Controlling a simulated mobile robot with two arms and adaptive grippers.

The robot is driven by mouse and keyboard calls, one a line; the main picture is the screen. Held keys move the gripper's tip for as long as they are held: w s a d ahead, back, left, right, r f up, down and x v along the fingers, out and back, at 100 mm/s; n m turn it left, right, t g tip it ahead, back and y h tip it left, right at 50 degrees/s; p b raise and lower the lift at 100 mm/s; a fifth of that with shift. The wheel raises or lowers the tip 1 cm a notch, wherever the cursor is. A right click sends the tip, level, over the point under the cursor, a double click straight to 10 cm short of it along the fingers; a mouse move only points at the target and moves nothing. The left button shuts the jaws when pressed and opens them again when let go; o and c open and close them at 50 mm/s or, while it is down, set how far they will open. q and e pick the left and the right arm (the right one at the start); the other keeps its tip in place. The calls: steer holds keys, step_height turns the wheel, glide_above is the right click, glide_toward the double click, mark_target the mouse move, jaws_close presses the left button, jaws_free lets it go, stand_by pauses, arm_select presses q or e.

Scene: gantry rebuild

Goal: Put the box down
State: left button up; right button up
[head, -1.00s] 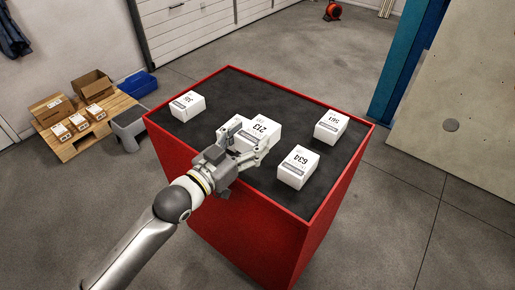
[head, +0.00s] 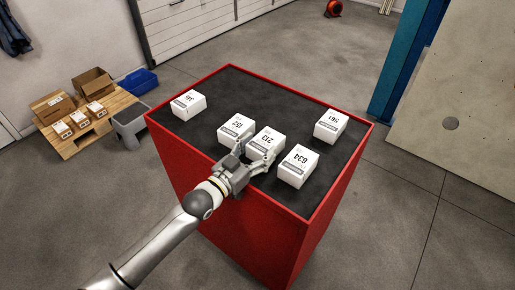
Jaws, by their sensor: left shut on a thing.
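My left gripper (head: 256,156) reaches over the near edge of the red cabinet's dark top (head: 233,93). It is shut on the white box marked 213 (head: 267,141), one finger at either side of its near end. The box is level and at or very close to the top; I cannot tell whether it touches. A similar white box (head: 237,127) sits close on its left, and the box marked 634 (head: 298,166) is close on its right. My right gripper is not in view.
The box marked 561 (head: 331,125) stands near the top's right edge, another white box (head: 188,104) near the left corner. The far middle of the top is clear. A pallet (head: 91,136) with cartons and a grey step stool (head: 130,123) stand at left.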

arm_select(q)
steer(key=shift+f, duration=0.25)
steer(key=o, duration=1.2)
steer(key=shift+b, duration=0.3)
